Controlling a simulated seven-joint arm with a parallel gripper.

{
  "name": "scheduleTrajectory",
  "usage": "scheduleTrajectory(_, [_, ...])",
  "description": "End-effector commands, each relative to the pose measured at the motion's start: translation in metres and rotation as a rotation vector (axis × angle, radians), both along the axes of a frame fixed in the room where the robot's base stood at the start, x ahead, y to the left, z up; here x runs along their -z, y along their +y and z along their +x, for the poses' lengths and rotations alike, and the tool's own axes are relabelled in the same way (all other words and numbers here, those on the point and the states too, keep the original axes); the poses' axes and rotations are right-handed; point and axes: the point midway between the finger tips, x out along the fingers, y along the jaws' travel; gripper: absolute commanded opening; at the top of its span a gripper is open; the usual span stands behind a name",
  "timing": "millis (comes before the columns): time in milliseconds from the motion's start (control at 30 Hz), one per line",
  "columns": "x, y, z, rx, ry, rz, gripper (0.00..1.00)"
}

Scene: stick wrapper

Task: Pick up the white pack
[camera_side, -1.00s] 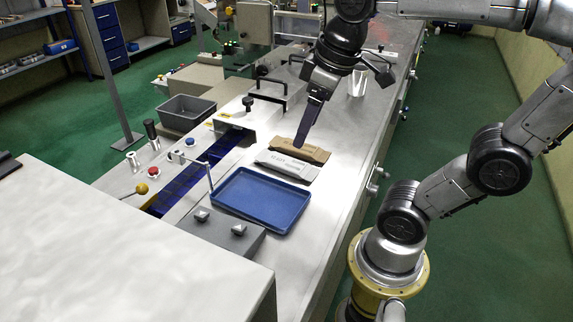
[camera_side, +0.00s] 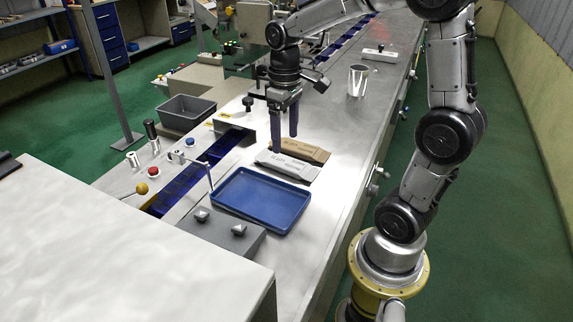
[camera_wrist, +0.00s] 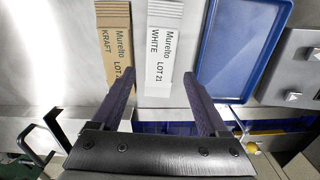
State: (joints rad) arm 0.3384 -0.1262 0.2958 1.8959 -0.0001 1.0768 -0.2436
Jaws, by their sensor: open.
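The white pack (camera_side: 287,165) lies flat on the steel worktop, between a brown kraft pack and a blue tray. In the wrist view the white pack (camera_wrist: 160,50) reads "Murelto WHITE LOT 21", and its near end lies between my fingertips in the picture. My gripper (camera_side: 284,143) points down near the left ends of the packs; it also shows in the wrist view (camera_wrist: 159,74). Its two dark blue fingers are apart, with nothing held. The exact height of the fingertips over the worktop is hard to tell.
The kraft pack (camera_side: 305,151) lies close beside the white pack, on the far side. The blue tray (camera_side: 262,200) is empty on the near side. A grey bin (camera_side: 186,111) and a metal cup (camera_side: 358,80) stand farther off. The worktop right of the packs is clear.

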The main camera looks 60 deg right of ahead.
Motion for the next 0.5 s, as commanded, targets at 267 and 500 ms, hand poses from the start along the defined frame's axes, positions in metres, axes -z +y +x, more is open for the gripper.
scheduleTrajectory(267, [0.021, 0.001, -0.002, 0.000, 0.003, 0.001, 0.78])
scheduleTrajectory(500, [0.055, 0.002, -0.004, 0.000, 0.003, 0.001, 0.78])
